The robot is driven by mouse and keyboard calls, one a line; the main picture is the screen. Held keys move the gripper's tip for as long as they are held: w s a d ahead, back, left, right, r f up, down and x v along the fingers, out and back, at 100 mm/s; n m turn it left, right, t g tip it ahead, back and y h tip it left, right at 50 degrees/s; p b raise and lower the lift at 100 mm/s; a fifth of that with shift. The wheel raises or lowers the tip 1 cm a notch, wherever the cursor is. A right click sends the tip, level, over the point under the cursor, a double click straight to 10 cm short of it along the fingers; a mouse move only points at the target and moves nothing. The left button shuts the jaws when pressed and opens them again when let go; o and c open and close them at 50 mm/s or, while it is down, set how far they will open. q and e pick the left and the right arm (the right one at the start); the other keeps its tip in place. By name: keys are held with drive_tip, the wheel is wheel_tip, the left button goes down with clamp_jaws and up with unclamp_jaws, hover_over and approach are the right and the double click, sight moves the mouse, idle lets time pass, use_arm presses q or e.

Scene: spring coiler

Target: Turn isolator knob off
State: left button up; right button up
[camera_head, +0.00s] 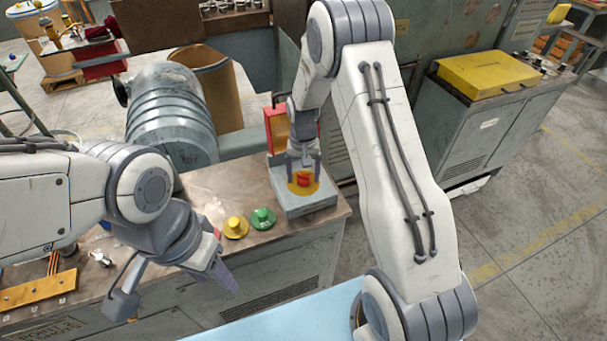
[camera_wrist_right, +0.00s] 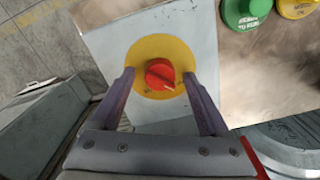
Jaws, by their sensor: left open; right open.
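The isolator knob (camera_head: 304,179) is red and sits on a yellow disc on top of a grey box (camera_head: 312,208) at the bench's right end. In the right wrist view the knob (camera_wrist_right: 160,74) lies between the fingertips, on the yellow disc (camera_wrist_right: 146,50). My right gripper (camera_head: 304,168) is open and points down over the knob, one finger on each side; gaps show between fingers and knob. My left gripper (camera_head: 172,285) is open and empty, above the front of the bench, left of the box.
A yellow button (camera_head: 236,228) and a green button (camera_head: 263,219) stand on the bench left of the box. A red open box (camera_head: 277,130) stands behind it. A grey ribbed drum (camera_head: 168,115) is further back. An orange plate (camera_head: 40,290) lies at the bench's left.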

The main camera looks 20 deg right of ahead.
sight(303, 176)
wheel_tip(303, 176, up, 10)
drive_tip(key=b, duration=0.1)
drive_tip(key=shift+r, duration=0.25)
idle(0.4)
